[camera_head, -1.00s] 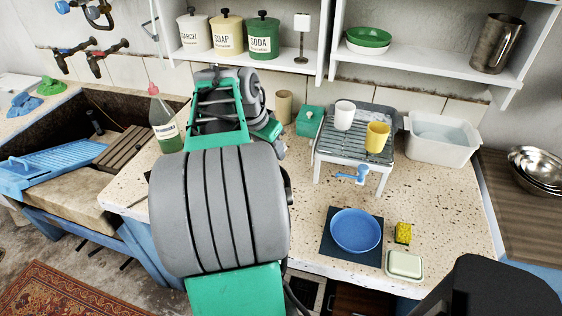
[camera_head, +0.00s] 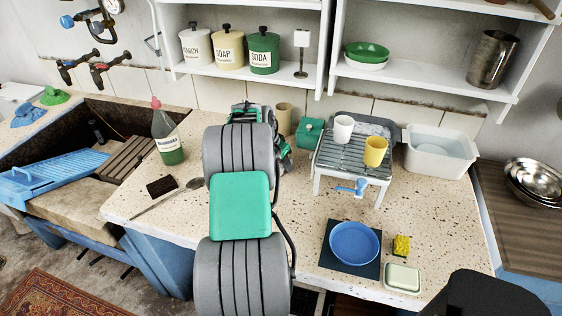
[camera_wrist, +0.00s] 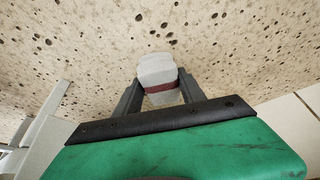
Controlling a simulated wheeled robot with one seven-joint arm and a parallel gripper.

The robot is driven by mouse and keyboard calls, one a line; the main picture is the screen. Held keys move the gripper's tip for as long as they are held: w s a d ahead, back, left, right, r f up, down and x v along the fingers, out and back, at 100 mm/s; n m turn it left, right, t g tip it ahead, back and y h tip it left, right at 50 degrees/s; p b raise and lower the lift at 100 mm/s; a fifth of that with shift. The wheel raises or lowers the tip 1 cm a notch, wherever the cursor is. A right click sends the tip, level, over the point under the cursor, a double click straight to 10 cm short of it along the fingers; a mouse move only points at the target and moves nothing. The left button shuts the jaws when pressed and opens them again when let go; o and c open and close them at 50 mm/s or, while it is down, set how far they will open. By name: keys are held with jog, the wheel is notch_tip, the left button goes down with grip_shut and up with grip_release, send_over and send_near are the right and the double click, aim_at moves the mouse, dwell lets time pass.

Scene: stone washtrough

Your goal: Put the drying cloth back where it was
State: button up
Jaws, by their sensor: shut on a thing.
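In the wrist view, a pale grey folded or rolled piece with a dark red band, which looks like the drying cloth (camera_wrist: 157,70), sits between the two fingers of my gripper (camera_wrist: 160,92). The gripper is shut on it. Speckled counter shows behind it; I cannot tell whether the cloth touches the counter. In the head view my arm hides the gripper's fingers and the cloth. The arm reaches over the counter (camera_head: 305,215) toward the wall, left of the wire rack (camera_head: 345,158).
Near my arm stand a tan cup (camera_head: 284,118), a green box (camera_head: 309,131) and a bottle (camera_head: 166,135). The rack carries a white cup (camera_head: 343,128) and a yellow cup (camera_head: 375,151). Counter before the rack's left side is clear.

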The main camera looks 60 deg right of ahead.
jog(key=shift+f, duration=0.1)
jog(key=shift+f, duration=0.2)
jog(key=o, duration=1.2)
jog(key=shift+r, duration=0.1)
